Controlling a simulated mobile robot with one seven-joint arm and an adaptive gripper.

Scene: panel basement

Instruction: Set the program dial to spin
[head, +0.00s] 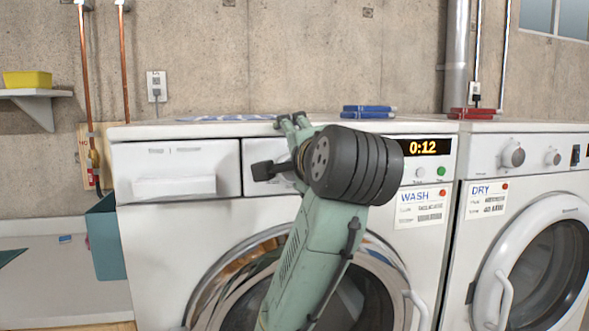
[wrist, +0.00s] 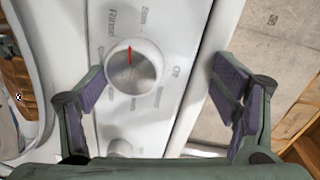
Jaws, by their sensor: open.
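The program dial (wrist: 133,72) is a round silver-white knob on the washer's white front panel in the wrist view. Its red pointer mark points up in the picture, between the labels read as "Rinse" and "Spin"; the small lettering is blurred. My gripper (wrist: 160,70) is open, with one finger on each side of the dial. The dial is nearer the left finger, with a wider gap to the right finger. No clear contact shows. In the head view the washer (head: 160,230) stands in the middle, and my arm hides the dial.
A smaller knob (wrist: 121,148) is below the dial in the wrist view. The washer's display (head: 423,147) reads 0:12, with a green button (head: 441,171) beneath. A dryer (head: 480,150) stands at right. Blue items (head: 368,111) lie on the washer top.

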